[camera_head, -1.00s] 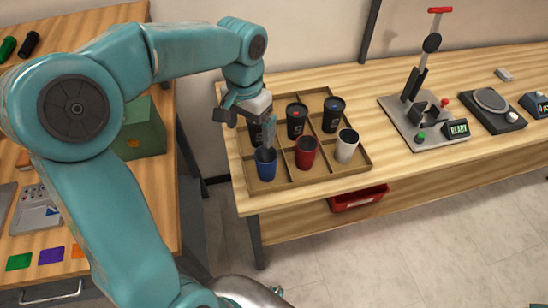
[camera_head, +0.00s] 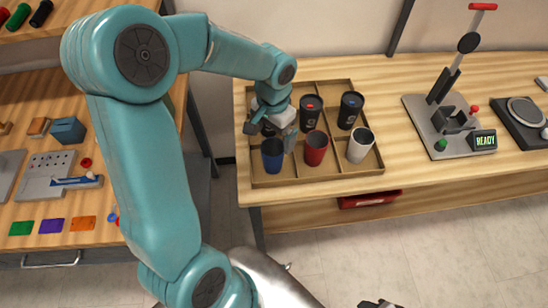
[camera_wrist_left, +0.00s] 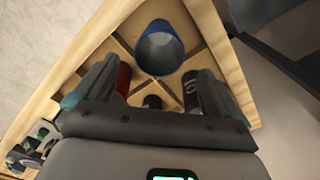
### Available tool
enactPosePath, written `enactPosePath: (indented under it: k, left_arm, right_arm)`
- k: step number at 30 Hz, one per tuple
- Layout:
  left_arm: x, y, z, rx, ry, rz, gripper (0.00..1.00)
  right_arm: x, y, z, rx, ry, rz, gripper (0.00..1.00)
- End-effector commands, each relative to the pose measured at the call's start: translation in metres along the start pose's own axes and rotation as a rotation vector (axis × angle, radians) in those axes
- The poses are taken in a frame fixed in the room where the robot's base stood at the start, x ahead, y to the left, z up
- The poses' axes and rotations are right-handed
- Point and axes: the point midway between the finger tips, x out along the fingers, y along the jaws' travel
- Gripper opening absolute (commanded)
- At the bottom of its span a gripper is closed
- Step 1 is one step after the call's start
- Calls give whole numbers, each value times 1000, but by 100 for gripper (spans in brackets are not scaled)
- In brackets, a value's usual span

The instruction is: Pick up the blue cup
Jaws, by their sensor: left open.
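The blue cup (camera_head: 272,158) stands upright in a front-left compartment of the wooden divided tray (camera_head: 330,182). In the left wrist view the blue cup (camera_wrist_left: 160,52) shows its open mouth, centred ahead of the two spread fingers. My left gripper (camera_head: 287,138) is just behind and above the cup, close to its rim. It is open and holds nothing; its fingers (camera_wrist_left: 160,80) show in the wrist view. I cannot tell whether a finger touches the cup.
A red cup (camera_head: 316,148) stands right of the blue cup, then a white cup (camera_head: 360,145). Dark cups (camera_head: 350,110) fill the back row. A lever press (camera_head: 450,115) stands right of the tray.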

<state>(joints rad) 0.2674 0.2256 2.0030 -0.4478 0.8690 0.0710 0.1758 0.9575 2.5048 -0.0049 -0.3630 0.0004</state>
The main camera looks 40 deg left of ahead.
Motion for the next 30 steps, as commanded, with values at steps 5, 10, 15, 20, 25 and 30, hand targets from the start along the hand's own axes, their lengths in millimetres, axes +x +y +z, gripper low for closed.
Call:
enactPosePath:
  k: [5, 10, 15, 20, 25, 30]
  left_arm:
    - [13, 0, 0, 1, -3, 0, 98]
    - [41, 1, 2, 2, -5, 1, 98]
    - [58, 1, 0, 1, -1, 2, 98]
    - [59, 1, 0, 1, 1, 1, 98]
    - [58, 1, 0, 1, 1, 1, 62]
    - [58, 1, -1, 1, 1, 1, 59]
  right_arm:
    - [-2, 0, 0, 0, 0, 0, 43]
    - [-5, -2, 0, 0, 0, 0, 43]
    - [-5, -2, 0, 0, 0, 0, 43]
    - [-5, -2, 0, 0, 0, 0, 43]
    - [-5, -2, 0, 0, 0, 0, 43]
    - [-5, -2, 0, 0, 0, 0, 43]
